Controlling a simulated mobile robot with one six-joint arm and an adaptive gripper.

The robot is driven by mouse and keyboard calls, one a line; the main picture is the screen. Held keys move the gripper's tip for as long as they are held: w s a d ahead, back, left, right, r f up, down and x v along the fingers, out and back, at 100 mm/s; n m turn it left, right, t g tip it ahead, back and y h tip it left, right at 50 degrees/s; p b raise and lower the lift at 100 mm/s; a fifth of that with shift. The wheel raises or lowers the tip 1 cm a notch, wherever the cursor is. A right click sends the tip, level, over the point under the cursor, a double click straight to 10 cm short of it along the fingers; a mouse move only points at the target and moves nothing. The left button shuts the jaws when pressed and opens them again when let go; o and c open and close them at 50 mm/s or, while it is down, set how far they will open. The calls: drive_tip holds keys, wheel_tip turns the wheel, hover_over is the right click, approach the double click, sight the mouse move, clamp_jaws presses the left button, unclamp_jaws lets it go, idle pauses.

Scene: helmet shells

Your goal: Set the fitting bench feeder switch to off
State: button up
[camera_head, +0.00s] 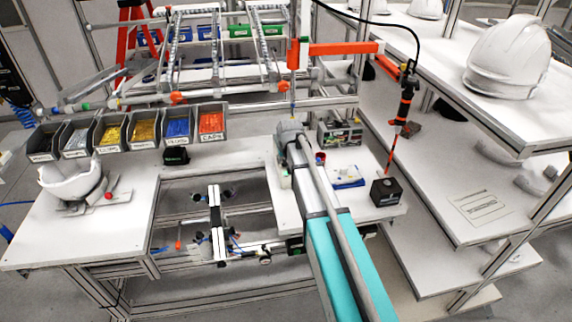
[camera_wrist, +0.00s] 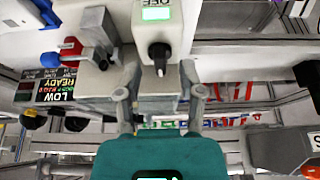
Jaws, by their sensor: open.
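In the wrist view a white switch box (camera_wrist: 176,28) carries a black rotary knob (camera_wrist: 159,54) with a pale pointer towards the bottom of the picture. A lit green window (camera_wrist: 156,14) sits above the knob. A partly cut-off label at the top edge looks like OFF, but is hard to read. My gripper (camera_wrist: 160,93) is open and empty, its two fingers apart just below the knob in the picture. Whether a finger touches the box is unclear. In the head view my gripper end (camera_head: 290,130) is over the right part of the bench, and my arm hides the switch.
A display reading LOW and READY (camera_wrist: 47,87) and a red-knobbed fixture (camera_wrist: 95,42) are left of the box. Labelled bins (camera_head: 140,130) line the bench's back. A black box (camera_head: 386,191) and blue-marked tray (camera_head: 346,177) stand right of my arm.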

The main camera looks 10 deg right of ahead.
drive_tip(key=shift+w+f, duration=0.1)
drive_tip(key=shift+f, duration=0.2)
clamp_jaws()
drive_tip(key=shift+d, duration=0.15)
idle(0.3)
